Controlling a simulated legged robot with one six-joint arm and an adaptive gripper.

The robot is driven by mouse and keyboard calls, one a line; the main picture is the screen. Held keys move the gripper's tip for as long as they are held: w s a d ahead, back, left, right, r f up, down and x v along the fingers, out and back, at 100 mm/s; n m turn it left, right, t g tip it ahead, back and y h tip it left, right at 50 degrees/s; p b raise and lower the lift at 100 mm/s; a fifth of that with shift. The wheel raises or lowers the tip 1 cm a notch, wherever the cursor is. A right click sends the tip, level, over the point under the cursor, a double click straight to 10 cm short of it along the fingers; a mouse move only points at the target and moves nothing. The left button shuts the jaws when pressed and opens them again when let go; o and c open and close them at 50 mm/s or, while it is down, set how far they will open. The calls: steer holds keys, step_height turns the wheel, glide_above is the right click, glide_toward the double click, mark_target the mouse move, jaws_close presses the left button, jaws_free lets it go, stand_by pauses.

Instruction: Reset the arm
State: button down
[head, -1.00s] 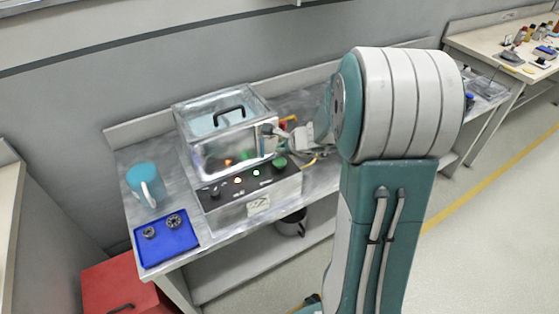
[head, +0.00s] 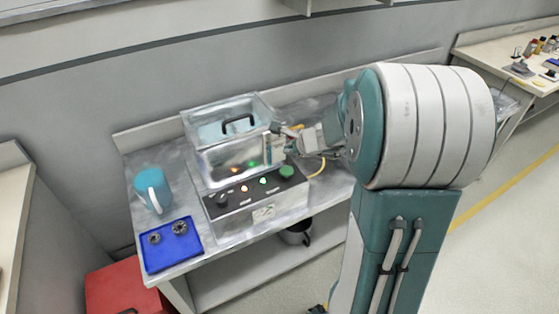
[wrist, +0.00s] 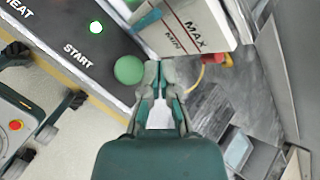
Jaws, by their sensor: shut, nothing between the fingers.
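My gripper (wrist: 157,70) is shut and empty in the wrist view. Its fingertips appear just beside the round green button (wrist: 128,69), by the word START on a dark panel; I cannot tell whether they touch it. In the head view, my arm reaches in from the right and ends by the right side of the metal bath (head: 226,160). The gripper is small there and its fingers are hard to make out. The green button (head: 287,171) shows on the front panel, below the wrist.
A teal mug (head: 149,185) and a blue tray (head: 160,257) with two small metal parts are left on the bench. A dark pot (head: 296,235) sits on the lower shelf. The bath wall, marked MAX and MIN (wrist: 196,38), is close to the fingers.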

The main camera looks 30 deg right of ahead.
steer(key=s+a+r+n+g+y, duration=0.2)
steer(key=s+a+r+n, duration=0.7)
steer(key=a+n, duration=0.35)
steer(key=s+a+r+n+h, duration=0.1)
steer(key=s+n+h, duration=0.1)
steer(key=s+n, duration=0.4)
steer(key=s+a+r+n+g+h, duration=0.1)
steer(key=s+n, duration=0.4)
steer(key=s, duration=0.5)
steer(key=shift+a+r+n+h, duration=0.15)
steer(key=shift+r+n+h, duration=0.2)
steer(key=shift+h, duration=0.25)
